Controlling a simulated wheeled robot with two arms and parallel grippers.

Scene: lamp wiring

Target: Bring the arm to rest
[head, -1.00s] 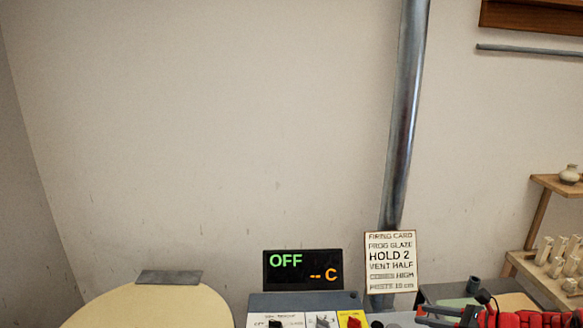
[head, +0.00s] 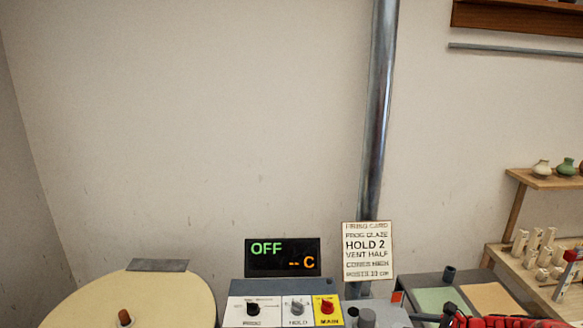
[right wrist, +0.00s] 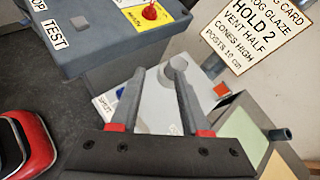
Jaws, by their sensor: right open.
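My right gripper shows at the bottom right of the head view, at the end of a red and black arm, with its tips (head: 447,314) small and near the frame's lower edge. In the right wrist view the right gripper (right wrist: 159,72) is open. Its two grey fingers stand apart over a light grey panel, with a round grey knob (right wrist: 178,66) seen near the right fingertip. Nothing is seen held between the fingers. My left gripper is in neither view.
The control box (head: 237,289) has black, grey and red knobs below a display (head: 283,257) reading OFF. A round cream lid (head: 165,298) is at left. Green and tan pads and shelves lie right.

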